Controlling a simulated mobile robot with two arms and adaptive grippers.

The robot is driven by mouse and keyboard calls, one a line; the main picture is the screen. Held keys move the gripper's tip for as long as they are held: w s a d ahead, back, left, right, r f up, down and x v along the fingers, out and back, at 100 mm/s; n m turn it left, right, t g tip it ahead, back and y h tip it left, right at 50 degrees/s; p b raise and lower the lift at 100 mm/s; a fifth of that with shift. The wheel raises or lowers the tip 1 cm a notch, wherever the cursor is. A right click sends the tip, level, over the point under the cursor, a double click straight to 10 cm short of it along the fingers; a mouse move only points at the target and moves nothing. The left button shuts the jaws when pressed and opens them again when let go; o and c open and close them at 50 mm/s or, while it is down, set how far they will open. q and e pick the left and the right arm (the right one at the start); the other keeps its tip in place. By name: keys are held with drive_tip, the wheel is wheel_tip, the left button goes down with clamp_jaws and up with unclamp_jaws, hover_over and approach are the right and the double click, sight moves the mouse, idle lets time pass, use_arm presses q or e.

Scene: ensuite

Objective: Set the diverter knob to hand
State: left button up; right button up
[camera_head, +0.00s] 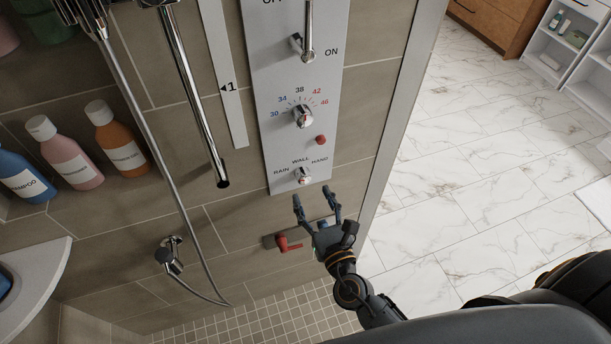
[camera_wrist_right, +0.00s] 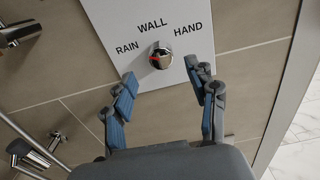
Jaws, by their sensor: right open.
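The diverter knob (camera_head: 303,177) is a small chrome knob with a red mark, low on the grey wall panel (camera_head: 275,165). The labels RAIN, WALL and HAND surround it. In the right wrist view the knob (camera_wrist_right: 160,57) shows its red mark on its left side, nearer RAIN than HAND; I cannot tell its exact setting. My right gripper (camera_head: 313,195) is open and empty just below the knob. In the wrist view its two fingers (camera_wrist_right: 160,76) stand apart below the knob, left and right of it, not visibly touching it. My left gripper is out of view.
Above the knob are a red button (camera_head: 320,140), a temperature dial (camera_head: 303,117) and an ON lever (camera_head: 309,30). A red-handled valve (camera_head: 287,244) sits below, beside the gripper. A hose (camera_head: 150,130) hangs left, near bottles (camera_head: 70,153) in a niche.

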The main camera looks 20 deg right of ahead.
sight(305, 180)
drive_tip(key=w+p, duration=0.1)
drive_tip(key=w, duration=0.4)
drive_tip(key=shift+w, duration=0.35)
drive_tip(key=c, duration=1.2)
